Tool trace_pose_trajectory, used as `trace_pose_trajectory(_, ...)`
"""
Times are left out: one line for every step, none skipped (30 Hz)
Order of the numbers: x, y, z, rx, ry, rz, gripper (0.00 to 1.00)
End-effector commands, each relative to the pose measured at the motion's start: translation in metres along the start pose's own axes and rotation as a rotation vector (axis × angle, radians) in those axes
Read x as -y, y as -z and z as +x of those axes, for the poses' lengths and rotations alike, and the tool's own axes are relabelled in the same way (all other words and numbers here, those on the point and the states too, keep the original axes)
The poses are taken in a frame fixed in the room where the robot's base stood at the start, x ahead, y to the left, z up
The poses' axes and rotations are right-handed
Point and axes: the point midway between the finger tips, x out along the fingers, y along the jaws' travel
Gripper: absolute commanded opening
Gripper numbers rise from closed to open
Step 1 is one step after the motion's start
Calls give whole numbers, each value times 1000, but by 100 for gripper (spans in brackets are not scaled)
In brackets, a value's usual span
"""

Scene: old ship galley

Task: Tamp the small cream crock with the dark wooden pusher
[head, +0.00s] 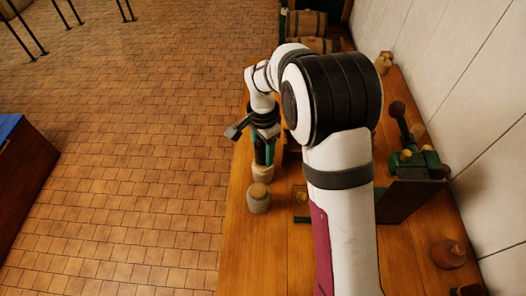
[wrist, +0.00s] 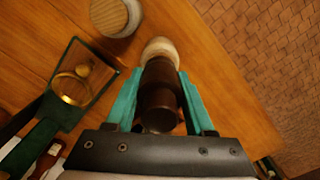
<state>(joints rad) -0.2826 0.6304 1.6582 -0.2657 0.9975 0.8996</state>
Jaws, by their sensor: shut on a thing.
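My gripper (head: 264,152) has teal fingers and points down near the left edge of the wooden counter. In the wrist view, my gripper (wrist: 158,100) is shut on the dark wooden pusher (wrist: 160,92), whose dark round end faces the camera. The small cream crock (wrist: 160,47) shows just beyond the pusher's far end and lines up with it. In the head view, the cream crock (head: 262,173) stands directly below my fingers. The pusher hides much of the crock's top, so I cannot tell whether they touch.
A larger pale jar (head: 259,198) stands close beside the crock; it also shows in the wrist view (wrist: 112,17). A green-edged tray (wrist: 88,62) holds a small round thing. A dark box (head: 405,198) with green items stands right. The counter's front left is clear.

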Motion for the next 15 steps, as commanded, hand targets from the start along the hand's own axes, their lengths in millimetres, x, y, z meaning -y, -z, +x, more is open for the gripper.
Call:
trace_pose_trajectory(0,0,-6,-1,2,0,0)
trace_pose_trajectory(0,0,-10,-1,2,1,0)
trace_pose_trajectory(0,0,-14,-2,3,0,0)
trace_pose_trajectory(0,0,-17,-2,2,1,0)
trace_pose_trajectory(1,0,-21,-2,3,0,0)
trace_pose_trajectory(1,0,-25,-2,3,0,0)
trace_pose_trajectory(1,0,-29,-2,3,0,0)
trace_pose_trajectory(1,0,-32,-2,3,0,0)
trace_pose_trajectory(0,0,-36,-1,2,0,0)
trace_pose_trajectory(0,0,-40,-1,3,0,0)
trace_pose_trajectory(1,0,-43,-2,3,0,0)
trace_pose_trajectory(1,0,-48,-2,3,0,0)
trace_pose_trajectory(1,0,-51,-3,3,0,0)
trace_pose_trajectory(0,0,-53,-2,3,0,0)
trace_pose_trajectory(0,0,-56,-1,2,0,0)
